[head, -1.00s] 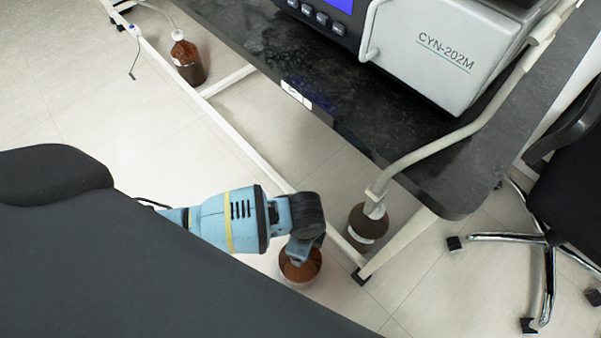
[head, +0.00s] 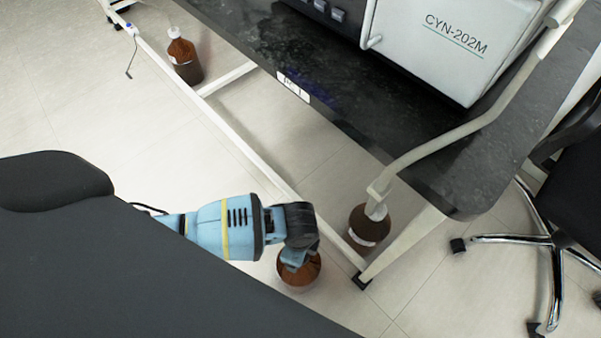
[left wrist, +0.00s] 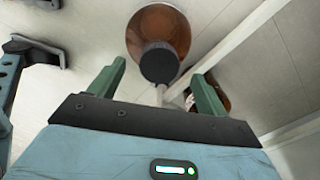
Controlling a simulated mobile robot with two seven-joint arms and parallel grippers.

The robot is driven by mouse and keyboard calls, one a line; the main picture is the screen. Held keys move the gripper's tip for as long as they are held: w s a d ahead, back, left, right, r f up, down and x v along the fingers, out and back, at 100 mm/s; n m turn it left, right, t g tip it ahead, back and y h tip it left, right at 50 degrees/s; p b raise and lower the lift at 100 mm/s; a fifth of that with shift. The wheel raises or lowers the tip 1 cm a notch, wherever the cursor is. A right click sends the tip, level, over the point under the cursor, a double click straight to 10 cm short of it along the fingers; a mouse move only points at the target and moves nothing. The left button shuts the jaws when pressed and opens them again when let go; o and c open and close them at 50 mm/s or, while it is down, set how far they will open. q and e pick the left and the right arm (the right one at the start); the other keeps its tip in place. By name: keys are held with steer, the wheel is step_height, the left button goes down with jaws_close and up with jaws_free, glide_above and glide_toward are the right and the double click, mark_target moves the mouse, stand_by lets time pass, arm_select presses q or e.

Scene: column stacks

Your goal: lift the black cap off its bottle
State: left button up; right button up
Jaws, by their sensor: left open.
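A brown bottle (head: 303,278) stands on the floor beside the white desk frame. My left gripper (head: 294,262) is above it and covers its top in the head view. In the left wrist view the black cap (left wrist: 160,63) sits on the brown bottle (left wrist: 158,28). My left gripper (left wrist: 158,70) is open there, its two green fingers on either side of the cap in the picture, with visible gaps. I cannot tell whether the fingertips are level with the cap. My right gripper is not in view.
A second brown bottle (head: 368,228) with a tube stands close by, near the desk leg (head: 402,243). Another brown bottle (head: 184,60) is farther off. A black desk (head: 400,140) bears a white machine (head: 440,45). An office chair (head: 545,235) is at the right.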

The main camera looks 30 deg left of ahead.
arm_select(q)
step_height(320, 180, down, 3)
steer(key=shift+r+b, duration=0.15)
steer(key=shift+b, duration=0.35)
steer(key=shift+r, duration=0.1)
steer(key=c, duration=1)
steer(key=shift+c, duration=0.2)
steer(key=shift+r, duration=0.1)
